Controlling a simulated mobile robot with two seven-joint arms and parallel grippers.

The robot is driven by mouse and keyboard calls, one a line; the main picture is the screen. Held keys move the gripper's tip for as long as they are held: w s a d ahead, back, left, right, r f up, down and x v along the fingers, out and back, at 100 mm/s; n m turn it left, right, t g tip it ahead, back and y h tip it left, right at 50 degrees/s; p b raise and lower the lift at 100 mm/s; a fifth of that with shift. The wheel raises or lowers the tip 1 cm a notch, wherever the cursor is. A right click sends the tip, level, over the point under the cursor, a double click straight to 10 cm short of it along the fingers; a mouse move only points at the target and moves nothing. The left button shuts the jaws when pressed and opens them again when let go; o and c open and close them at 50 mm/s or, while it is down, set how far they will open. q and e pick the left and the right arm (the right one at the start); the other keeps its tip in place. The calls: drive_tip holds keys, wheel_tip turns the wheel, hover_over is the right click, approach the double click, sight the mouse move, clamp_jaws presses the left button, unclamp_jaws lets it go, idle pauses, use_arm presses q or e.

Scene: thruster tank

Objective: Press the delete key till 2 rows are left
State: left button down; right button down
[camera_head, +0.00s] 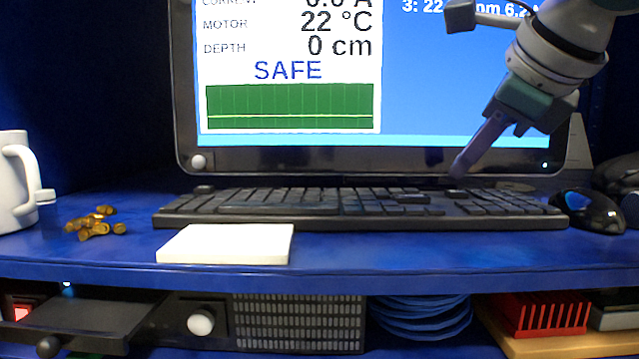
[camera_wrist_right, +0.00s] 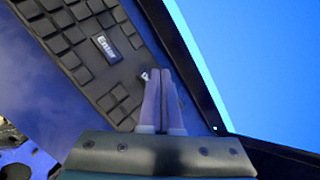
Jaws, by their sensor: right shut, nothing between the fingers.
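The black keyboard (camera_head: 300,207) lies on the blue desk in front of the monitor. My right gripper (camera_head: 458,172) is shut and empty, its fingertips pointing down at the back right part of the keyboard. In the right wrist view the closed fingertips (camera_wrist_right: 161,74) are over or at a small key with a pale mark, mostly hidden by them; I cannot tell whether they touch it. A key labelled Enter (camera_wrist_right: 106,46) shows to the left of them. The monitor (camera_head: 290,85) shows a SAFE panel, and one text line starting with "3:" is partly visible at the top right. My left gripper is not in view.
A white pad (camera_head: 226,244) lies in front of the keyboard. A white mug (camera_head: 14,180) and small brown pieces (camera_head: 97,222) are at the left. A black mouse (camera_head: 590,210) is right of the keyboard. A shelf below holds a red rack (camera_head: 545,317).

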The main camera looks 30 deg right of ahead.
wheel_tip(320, 180, up, 5)
drive_tip(key=p, duration=0.3)
drive_tip(key=shift+p, duration=0.4)
idle(0.5)
